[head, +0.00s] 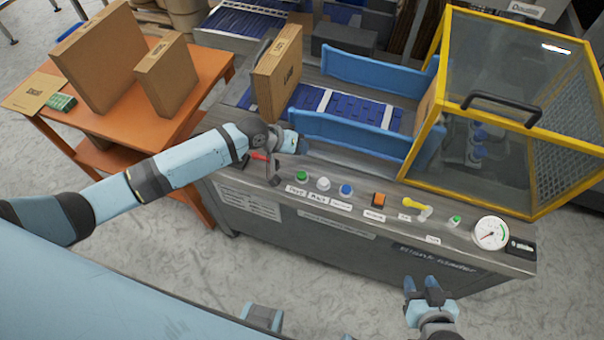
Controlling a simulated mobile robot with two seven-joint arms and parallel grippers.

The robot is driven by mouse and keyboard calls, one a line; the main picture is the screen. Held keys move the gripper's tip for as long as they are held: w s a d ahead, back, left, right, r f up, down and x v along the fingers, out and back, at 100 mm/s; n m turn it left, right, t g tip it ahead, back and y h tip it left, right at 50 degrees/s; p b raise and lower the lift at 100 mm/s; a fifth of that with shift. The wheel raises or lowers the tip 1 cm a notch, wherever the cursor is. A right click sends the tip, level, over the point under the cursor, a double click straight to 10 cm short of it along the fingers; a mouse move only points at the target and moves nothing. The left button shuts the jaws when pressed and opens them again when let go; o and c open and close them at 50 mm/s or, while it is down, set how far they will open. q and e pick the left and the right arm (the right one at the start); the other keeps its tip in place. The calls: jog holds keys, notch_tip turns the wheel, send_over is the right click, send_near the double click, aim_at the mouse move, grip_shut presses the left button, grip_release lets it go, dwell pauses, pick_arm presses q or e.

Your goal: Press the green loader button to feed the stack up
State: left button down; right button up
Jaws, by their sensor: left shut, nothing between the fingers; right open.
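A round green button (301,175) sits at the left of the control row on top of the grey blank loader (300,220). A second, smaller green button (454,221) sits near the gauge; the labels are too small to read surely. My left gripper (294,142) is shut and empty, behind the left green button in the picture and apart from it. My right gripper (423,286) is open and empty, in front of the loader's front face.
White (323,184) and blue (346,190) buttons, an orange switch (379,200), a yellow selector (412,203) and a gauge (490,233) line the panel. Blue rails (350,133) flank the conveyor. A yellow-framed guard (440,110) stands right. Cartons stand on an orange table (200,75).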

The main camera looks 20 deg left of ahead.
pick_arm(q)
jog(key=b, duration=0.7)
send_over(300, 173)
notch_tip(300, 173, down, 7)
jog(key=shift+r, duration=0.2)
jog(key=shift+f+b, duration=0.3)
jog(key=shift+f, duration=0.8)
dwell(0.7)
jog(key=shift+f, duration=0.45)
